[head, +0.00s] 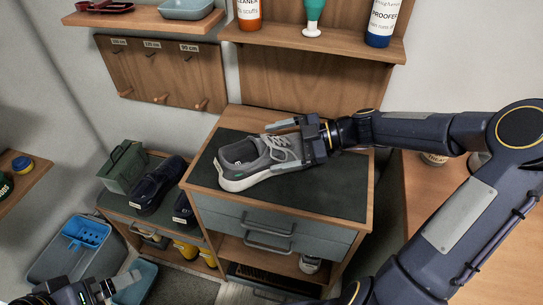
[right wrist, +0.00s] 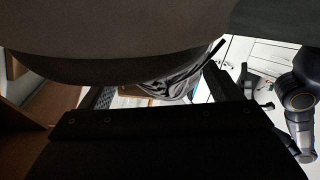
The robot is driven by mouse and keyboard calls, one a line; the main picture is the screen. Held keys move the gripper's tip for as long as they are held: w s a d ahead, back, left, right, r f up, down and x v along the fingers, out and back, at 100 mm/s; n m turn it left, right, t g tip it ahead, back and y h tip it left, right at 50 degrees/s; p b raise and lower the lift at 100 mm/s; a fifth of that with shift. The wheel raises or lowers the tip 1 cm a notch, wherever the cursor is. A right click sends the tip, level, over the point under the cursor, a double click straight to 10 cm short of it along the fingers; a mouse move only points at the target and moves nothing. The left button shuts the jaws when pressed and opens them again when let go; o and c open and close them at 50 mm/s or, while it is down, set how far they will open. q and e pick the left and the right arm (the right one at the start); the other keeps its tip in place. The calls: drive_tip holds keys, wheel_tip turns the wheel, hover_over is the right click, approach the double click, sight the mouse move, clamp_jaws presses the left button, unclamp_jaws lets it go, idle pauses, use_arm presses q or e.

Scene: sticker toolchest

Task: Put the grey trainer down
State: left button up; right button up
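The grey trainer (head: 252,168), with a pale sole, is on or just above the dark top of the grey drawer chest (head: 335,197), heel to the left. I cannot tell for sure whether its whole sole touches. My right gripper (head: 290,146) comes in from the right, its fingers on either side of the trainer's right part, and appears shut on it. In the right wrist view, grey upper fabric of the trainer (right wrist: 178,82) shows between the fingers, and a large dark shape hides the rest. My left gripper (head: 122,284) is at the bottom left, away from the trainer; its opening is unclear.
Dark shoes (head: 158,184) and a green box (head: 123,166) stand on the lower unit at left. A shelf with bottles (head: 310,42) hangs behind the chest. The chest's dark top is clear in front of the trainer.

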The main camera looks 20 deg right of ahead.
drive_tip(key=c, duration=1.2)
